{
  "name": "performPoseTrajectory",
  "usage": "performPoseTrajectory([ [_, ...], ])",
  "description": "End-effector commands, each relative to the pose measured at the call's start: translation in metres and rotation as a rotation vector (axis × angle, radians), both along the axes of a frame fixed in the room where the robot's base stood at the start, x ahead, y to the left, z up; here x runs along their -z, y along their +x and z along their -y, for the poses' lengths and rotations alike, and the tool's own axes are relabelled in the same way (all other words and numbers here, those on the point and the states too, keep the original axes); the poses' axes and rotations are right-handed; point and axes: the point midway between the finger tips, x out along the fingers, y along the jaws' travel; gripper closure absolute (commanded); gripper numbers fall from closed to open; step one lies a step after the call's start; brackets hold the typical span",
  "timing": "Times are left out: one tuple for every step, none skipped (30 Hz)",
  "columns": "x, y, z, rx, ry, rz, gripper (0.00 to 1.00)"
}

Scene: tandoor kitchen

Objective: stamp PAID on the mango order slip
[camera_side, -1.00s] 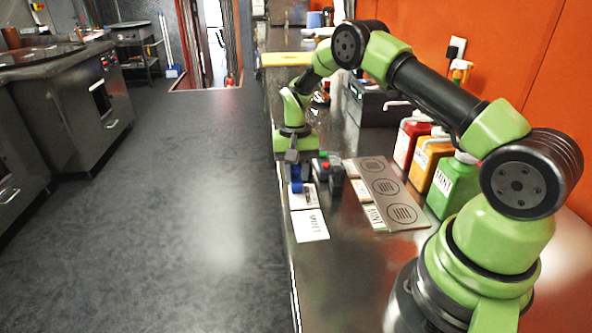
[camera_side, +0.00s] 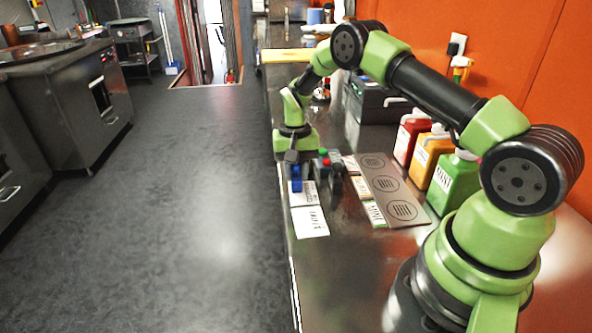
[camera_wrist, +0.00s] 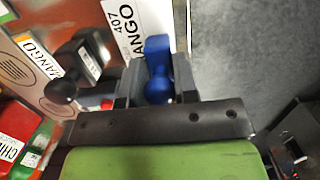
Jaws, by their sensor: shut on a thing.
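My gripper (camera_wrist: 158,78) is shut on a blue stamp (camera_side: 296,180), which also shows between the fingers in the wrist view (camera_wrist: 158,70). It holds the stamp low over the counter, above or on the far white slip (camera_side: 309,191). In the wrist view the mango slip (camera_wrist: 130,22) reads "407" and "ANGO", its first letter hidden; the stamp overlaps its lower part. I cannot tell whether the stamp touches the paper, and its underside is hidden. A nearer white slip (camera_side: 310,222) lies beside it with blurred print.
A black stamp (camera_wrist: 88,55) with a white label stands close to the left of my gripper. The counter edge is close on the left.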

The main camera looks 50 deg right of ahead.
Motion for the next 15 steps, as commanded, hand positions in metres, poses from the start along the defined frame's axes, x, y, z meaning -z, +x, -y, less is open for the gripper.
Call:
performPoseTrajectory([
  [0.000,0.000,0.000,0.000,0.000,-0.001,0.88],
  [0.000,0.000,0.000,0.000,0.000,-0.001,0.88],
  [0.000,0.000,0.000,0.000,0.000,-0.001,0.88],
  [0.000,0.000,0.000,0.000,0.000,-0.001,0.88],
  [0.000,0.000,0.000,0.000,0.000,-0.001,0.88],
  [-0.001,0.000,0.000,0.000,0.000,-0.001,0.88],
  [-0.003,0.000,0.000,0.000,0.000,-0.001,0.88],
  [-0.005,0.000,0.000,0.000,0.000,0.000,0.88],
  [-0.008,0.000,0.000,0.000,0.000,0.000,0.88],
  [-0.011,0.000,0.000,0.000,0.000,0.000,0.88],
  [-0.013,0.000,0.000,0.000,0.000,0.000,0.88],
  [-0.017,0.000,0.000,0.000,0.000,0.000,0.88],
  [-0.019,0.000,0.000,-0.001,-0.001,0.001,0.88],
  [-0.022,0.000,0.000,0.000,-0.001,0.001,0.88],
  [-0.025,0.000,0.000,0.000,0.000,0.000,0.88],
])
